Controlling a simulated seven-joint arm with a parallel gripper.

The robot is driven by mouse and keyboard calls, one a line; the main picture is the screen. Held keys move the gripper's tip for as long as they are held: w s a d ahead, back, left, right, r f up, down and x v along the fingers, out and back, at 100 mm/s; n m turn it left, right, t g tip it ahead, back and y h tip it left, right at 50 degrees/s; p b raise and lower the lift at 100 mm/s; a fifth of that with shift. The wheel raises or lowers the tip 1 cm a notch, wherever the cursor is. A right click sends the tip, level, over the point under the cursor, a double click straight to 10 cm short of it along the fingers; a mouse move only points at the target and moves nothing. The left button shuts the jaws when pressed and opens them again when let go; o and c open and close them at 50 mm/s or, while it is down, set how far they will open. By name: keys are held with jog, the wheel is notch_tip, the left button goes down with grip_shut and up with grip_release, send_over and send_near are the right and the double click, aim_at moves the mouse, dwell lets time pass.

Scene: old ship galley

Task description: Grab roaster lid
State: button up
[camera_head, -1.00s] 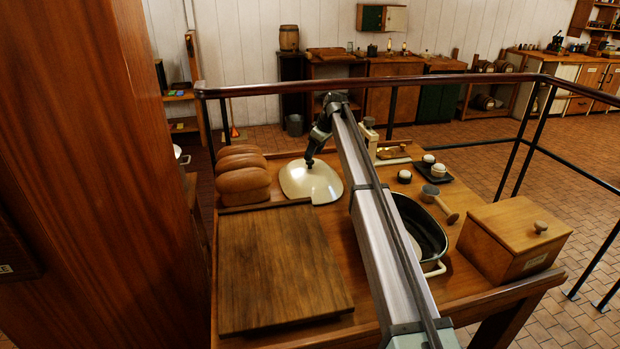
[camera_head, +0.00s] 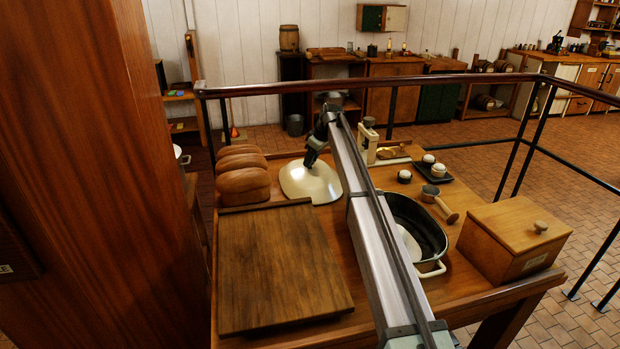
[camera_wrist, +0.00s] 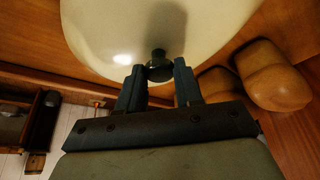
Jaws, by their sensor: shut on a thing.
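The roaster lid (camera_head: 318,184) is a cream, domed cover on the table, between the bread loaves and the roaster. In the wrist view the lid (camera_wrist: 200,30) fills the top, with its dark round knob (camera_wrist: 159,68) between my fingertips. My gripper (camera_head: 308,164) reaches down to the lid from above and is shut on the knob; it also shows in the wrist view (camera_wrist: 159,76). The dark oval roaster (camera_head: 425,228) with pale handles stands right of my arm, partly hidden by it, with something white inside.
Bread loaves (camera_head: 243,186) sit left of the lid, behind a wooden board (camera_head: 280,265). A wooden box (camera_head: 512,240) stands at the right. A railing (camera_head: 280,90) borders the table.

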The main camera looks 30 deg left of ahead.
grip_shut()
jog(key=shift+r, duration=0.15)
dwell(0.4)
